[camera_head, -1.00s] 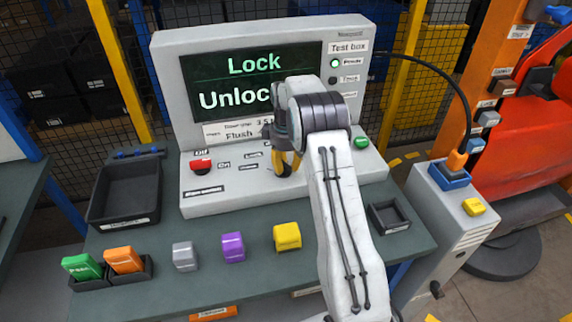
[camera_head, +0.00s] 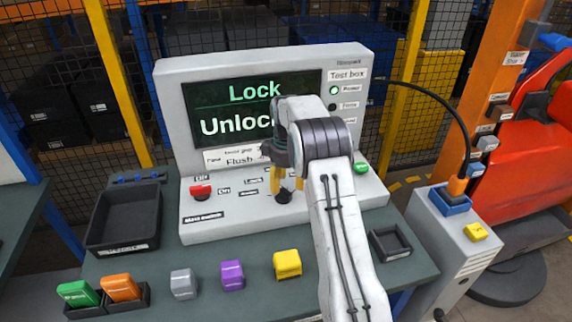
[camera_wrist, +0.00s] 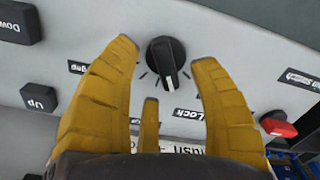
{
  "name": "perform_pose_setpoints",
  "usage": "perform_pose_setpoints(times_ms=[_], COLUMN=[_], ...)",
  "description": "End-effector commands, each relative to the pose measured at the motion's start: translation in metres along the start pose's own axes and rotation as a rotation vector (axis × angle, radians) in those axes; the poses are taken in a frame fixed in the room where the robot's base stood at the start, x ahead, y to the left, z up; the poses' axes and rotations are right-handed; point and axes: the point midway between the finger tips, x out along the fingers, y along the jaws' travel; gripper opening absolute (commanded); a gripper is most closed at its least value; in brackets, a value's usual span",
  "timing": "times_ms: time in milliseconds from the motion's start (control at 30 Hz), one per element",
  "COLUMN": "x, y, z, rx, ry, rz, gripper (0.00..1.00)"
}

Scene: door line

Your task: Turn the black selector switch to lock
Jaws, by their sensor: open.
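The black selector switch (camera_wrist: 167,62) is a round knob with a raised grip and a white pointer line. In the wrist view the pointer points downward and slightly right, with tick marks around the knob. The Lock label (camera_wrist: 188,114) lies below and right of it. My gripper (camera_head: 287,186) has yellow fingers, open and spread around the knob, one on each side and a third below. I see no clear contact. In the head view the knob is partly hidden by the fingers. The screen (camera_head: 235,112) shows Lock above Unlock, partly covered by my arm.
Black Up (camera_wrist: 39,97) and Down (camera_wrist: 18,22) keys lie left in the wrist view. A black tray (camera_head: 125,218) and several coloured blocks rest on the bench.

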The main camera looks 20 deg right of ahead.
Motion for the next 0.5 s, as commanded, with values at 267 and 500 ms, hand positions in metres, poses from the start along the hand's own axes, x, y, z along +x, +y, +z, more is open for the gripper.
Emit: perform_pose_setpoints(times_ms=[267, 500], x=[-0.048, -0.075], y=[0.0, 0.0], z=[-0.001, -0.001], rx=[0.0, 0.0], ry=[0.002, 0.001], rz=[0.001, 0.0], gripper=[0.56, 0.56])
